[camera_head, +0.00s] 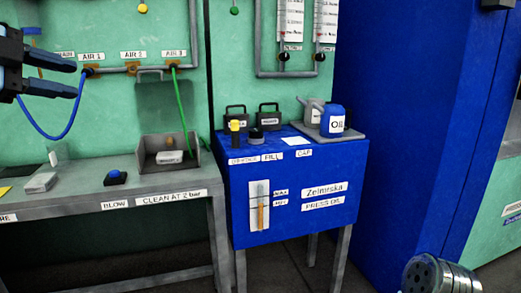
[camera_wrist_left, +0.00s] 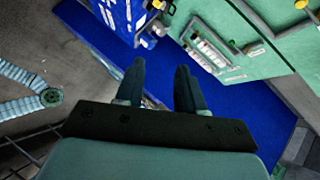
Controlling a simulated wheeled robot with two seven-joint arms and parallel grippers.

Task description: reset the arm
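My left gripper (camera_head: 76,79) is at the upper left of the head view, in front of the green wall panel by the AIR 1 label. Its two dark fingers are apart, with nothing seen between them. In the left wrist view the fingers (camera_wrist_left: 160,78) also stand apart and empty. My right gripper does not show in either view.
A blue hose (camera_head: 68,133) loops from the AIR 1 outlet below my left gripper. A green hose (camera_head: 181,105) hangs from AIR 3. A grey bench (camera_head: 95,184) stands below. The blue oil stand (camera_head: 293,232) and tall blue cabinet (camera_head: 415,130) are right.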

